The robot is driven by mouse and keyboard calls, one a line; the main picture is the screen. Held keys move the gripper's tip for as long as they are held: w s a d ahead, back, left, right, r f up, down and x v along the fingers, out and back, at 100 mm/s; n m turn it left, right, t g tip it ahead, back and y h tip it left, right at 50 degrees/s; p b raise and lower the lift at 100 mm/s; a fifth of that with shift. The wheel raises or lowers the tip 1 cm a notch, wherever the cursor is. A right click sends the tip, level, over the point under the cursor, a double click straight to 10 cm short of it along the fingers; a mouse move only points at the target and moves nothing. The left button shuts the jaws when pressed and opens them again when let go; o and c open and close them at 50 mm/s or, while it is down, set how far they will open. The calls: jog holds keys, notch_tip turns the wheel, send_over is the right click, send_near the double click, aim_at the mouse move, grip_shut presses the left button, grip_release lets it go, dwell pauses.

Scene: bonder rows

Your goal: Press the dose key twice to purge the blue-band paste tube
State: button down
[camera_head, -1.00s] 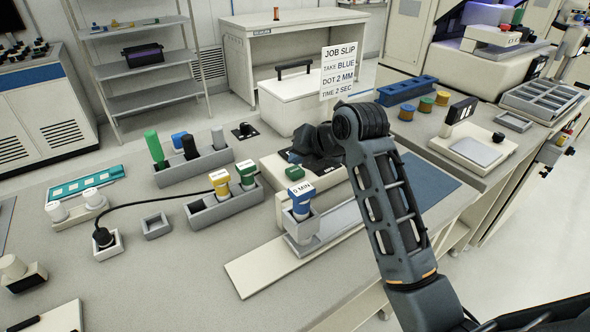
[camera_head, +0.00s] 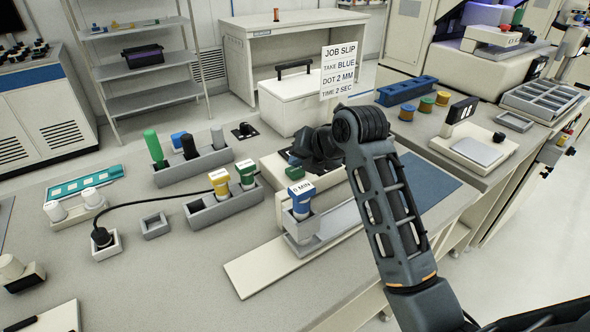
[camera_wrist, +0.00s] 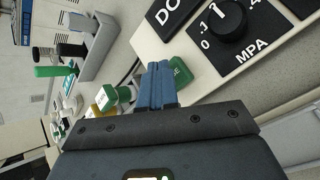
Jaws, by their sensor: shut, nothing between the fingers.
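The blue-banded paste tube (camera_head: 301,196), with a "MIN" label, stands upright in a grey holder (camera_head: 302,229) in front of the dispenser (camera_head: 264,165). In the wrist view the green key (camera_wrist: 181,73) sits beside the dial marked MPA (camera_wrist: 229,20). My gripper (camera_wrist: 158,68) is shut and empty, its blue fingertips right beside the key and overlapping its edge in the picture. I cannot tell whether they touch it.
A rack (camera_head: 226,208) with yellow- and green-banded tubes stands left of the holder. A black cable crosses the bench. The job slip (camera_head: 338,72) reads blue, 2 mm, 2 sec.

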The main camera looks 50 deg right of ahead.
aim_at(299, 171)
jog(key=shift+f+b, duration=0.4)
jog(key=shift+f, duration=0.15)
dwell(0.4)
jog(key=shift+r, duration=0.15)
dwell(0.3)
jog(key=shift+r+p, duration=0.8)
jog(key=shift+r, duration=0.05)
jog(key=shift+r, duration=0.1)
notch_tip(299, 171, up, 5)
jog(key=p, duration=0.4)
jog(key=shift+d, duration=0.1)
dwell(2.3)
